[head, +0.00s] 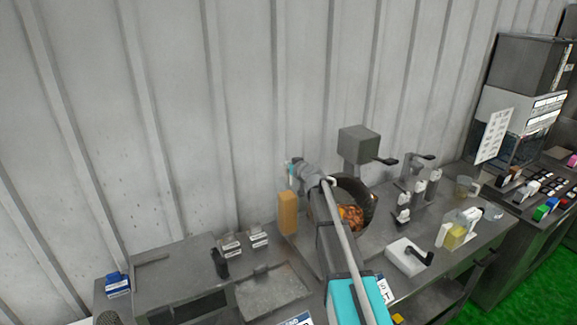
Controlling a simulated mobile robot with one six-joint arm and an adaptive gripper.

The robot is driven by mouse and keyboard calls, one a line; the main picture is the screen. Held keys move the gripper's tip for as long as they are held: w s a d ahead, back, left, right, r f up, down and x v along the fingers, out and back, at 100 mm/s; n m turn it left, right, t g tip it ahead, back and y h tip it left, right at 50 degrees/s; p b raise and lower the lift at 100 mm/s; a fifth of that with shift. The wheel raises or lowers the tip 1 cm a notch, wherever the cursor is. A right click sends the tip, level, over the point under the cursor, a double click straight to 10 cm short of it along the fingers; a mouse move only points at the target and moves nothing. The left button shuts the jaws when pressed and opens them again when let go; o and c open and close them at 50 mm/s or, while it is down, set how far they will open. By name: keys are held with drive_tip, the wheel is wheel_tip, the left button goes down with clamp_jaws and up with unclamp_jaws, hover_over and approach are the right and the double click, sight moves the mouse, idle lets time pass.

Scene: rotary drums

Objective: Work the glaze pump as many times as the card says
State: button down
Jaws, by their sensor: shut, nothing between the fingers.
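A rotary drum (369,199) with orange-brown pieces in it stands behind my arm in the head view. A grey box (357,146) with a black lever stands behind the drum. To the right are a grey tap-like fixture (421,168) and small black-and-white levers (404,208). A white block (407,258) with a black crank handle lies at the front. I cannot tell for sure which is the glaze pump. A white sheet (494,135) with lines of print hangs at the right; its text is too small to read.
An orange block (288,212) stands left of the drum. Small labelled containers (230,245) and a blue box (117,284) are on the left counter. A measuring jug (466,188) and a yellow-filled container (455,237) are on the right. Green floor (528,285) shows at lower right.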

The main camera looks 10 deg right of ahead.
drive_tip(key=shift+r, duration=0.15)
wheel_tip(320, 180, up, 4)
drive_tip(key=p, duration=0.4)
drive_tip(key=p+v, duration=0.2)
drive_tip(key=v, duration=0.8)
idle(2.2)
drive_tip(key=s+a+f+g+b, duration=0.4)
drive_tip(key=s+f, duration=0.4)
drive_tip(key=f, duration=0.1)
drive_tip(key=s+a+f+g+b, duration=0.3)
drive_tip(key=s+f+b, duration=0.1)
drive_tip(key=s+f, duration=0.45)
drive_tip(key=s+d+f+m+g+h+b, duration=0.1)
drive_tip(key=s+f+g+b, duration=0.1)
drive_tip(key=s+f, duration=0.2)
drive_tip(key=s+d+f+m+g+h+b, duration=0.1)
drive_tip(key=s+f+g+h+b, duration=0.1)
drive_tip(key=s, duration=0.6)
drive_tip(key=s+d+f+m+g+h+b, duration=0.1)
drive_tip(key=s+f+g+b, duration=0.1)
drive_tip(key=s+f, duration=0.4)
drive_tip(key=shift+s+d+f+m+g+h+b, duration=0.1)
drive_tip(key=shift+s+d+m+g+h+b, duration=0.25)
drive_tip(key=shift+g, duration=0.35)
drive_tip(key=shift+a, duration=0.1)
